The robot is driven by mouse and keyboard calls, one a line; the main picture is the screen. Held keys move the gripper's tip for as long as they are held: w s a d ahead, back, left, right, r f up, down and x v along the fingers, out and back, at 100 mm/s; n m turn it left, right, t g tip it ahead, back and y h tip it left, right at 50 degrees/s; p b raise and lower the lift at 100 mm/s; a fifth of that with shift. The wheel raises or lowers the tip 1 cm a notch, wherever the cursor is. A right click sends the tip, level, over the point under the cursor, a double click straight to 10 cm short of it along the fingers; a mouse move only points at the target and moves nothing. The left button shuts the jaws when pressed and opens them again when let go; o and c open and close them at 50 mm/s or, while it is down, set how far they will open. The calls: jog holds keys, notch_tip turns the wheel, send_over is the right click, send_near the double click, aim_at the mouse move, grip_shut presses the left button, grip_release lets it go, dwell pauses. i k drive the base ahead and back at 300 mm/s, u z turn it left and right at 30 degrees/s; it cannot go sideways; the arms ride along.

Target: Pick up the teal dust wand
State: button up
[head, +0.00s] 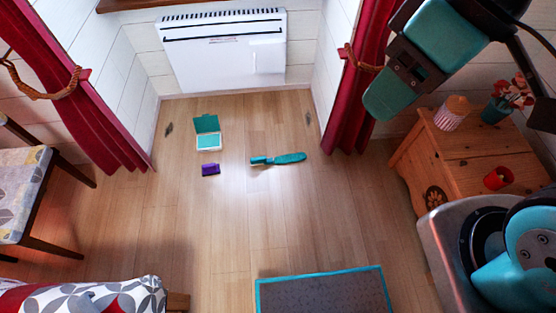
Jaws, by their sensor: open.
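The teal dust wand (288,158) lies flat on the wooden floor near the middle of the head view. It is long and slim, stretched roughly left to right, with a narrower part and a small pale patch towards its left end. Nothing touches it. Teal and dark parts of my own arm cross the upper right and right edge, well apart from the wand. I cannot make out my gripper's fingers in this view.
An open teal case (207,125) and a small purple item (210,169) lie left of the wand. A teal-edged grey mat (320,292) is in front. A wooden cabinet (447,155) stands right, a chair (22,192) left, a white heater (225,50) behind. Floor between is clear.

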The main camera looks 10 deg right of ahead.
aim_at(290, 158)
jog(key=u, duration=0.95)
jog(key=i, duration=1.45)
jog(key=z, duration=0.4)
